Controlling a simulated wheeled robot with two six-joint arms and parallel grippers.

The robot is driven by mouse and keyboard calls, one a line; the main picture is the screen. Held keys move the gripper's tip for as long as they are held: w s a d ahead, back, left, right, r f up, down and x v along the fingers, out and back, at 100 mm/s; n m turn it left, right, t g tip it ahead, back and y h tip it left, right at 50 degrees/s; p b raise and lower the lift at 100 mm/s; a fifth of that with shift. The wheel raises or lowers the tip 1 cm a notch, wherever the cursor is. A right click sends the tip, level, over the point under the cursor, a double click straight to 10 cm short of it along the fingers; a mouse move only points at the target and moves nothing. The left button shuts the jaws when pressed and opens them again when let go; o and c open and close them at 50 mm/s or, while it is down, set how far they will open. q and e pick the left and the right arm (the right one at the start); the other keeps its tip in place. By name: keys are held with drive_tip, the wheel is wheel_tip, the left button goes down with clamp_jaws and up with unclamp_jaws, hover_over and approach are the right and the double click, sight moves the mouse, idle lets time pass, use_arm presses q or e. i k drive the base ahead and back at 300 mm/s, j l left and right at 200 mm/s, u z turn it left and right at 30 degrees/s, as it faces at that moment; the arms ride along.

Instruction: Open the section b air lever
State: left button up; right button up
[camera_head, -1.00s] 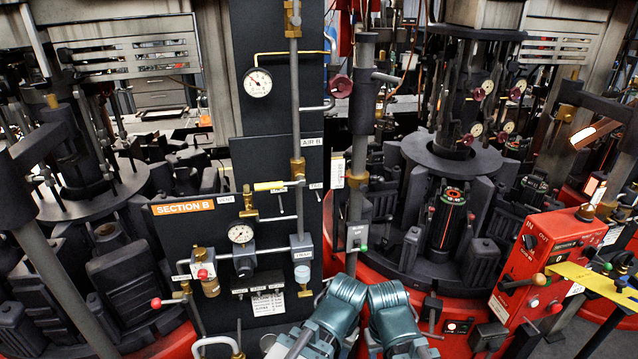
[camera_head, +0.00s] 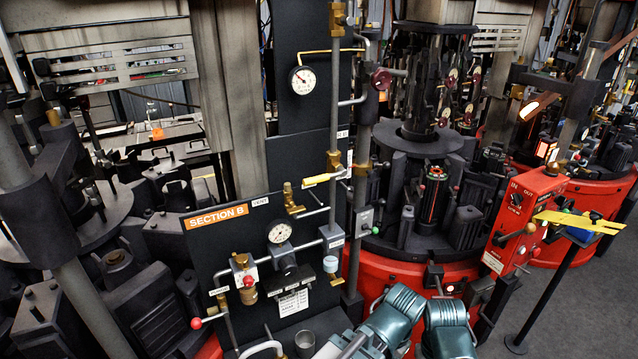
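The Section B panel (camera_head: 200,255) is a dark board with an orange "SECTION B" sign (camera_head: 216,217), left of the middle. A yellow-handled lever (camera_head: 322,179) sits on the vertical grey pipe (camera_head: 335,110) beside the panel's upper right; it looks like the air lever. Its handle lies roughly across the pipe. A brass valve (camera_head: 292,199) by the VENT label is just below and left of it. Teal parts of my two arms show at the bottom centre, well below the lever. Neither gripper's fingertips can be made out.
A pressure gauge (camera_head: 303,80) is above the lever, and a second gauge (camera_head: 280,232) is on the panel. A red-knobbed lever (camera_head: 204,321) sticks out at the panel's lower left. A red control box (camera_head: 527,215) with a yellow plate stands right. Grey floor is open at the lower right.

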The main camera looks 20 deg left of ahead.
sight(324, 178)
drive_tip(key=k+j, duration=0.3)
drive_tip(key=j, duration=0.15)
drive_tip(key=k+j+z, duration=0.1)
drive_tip(key=k+j, duration=0.15)
drive_tip(key=j, duration=0.2)
drive_tip(key=k+j, duration=0.3)
drive_tip(key=j+z, duration=0.05)
drive_tip(key=j, duration=0.05)
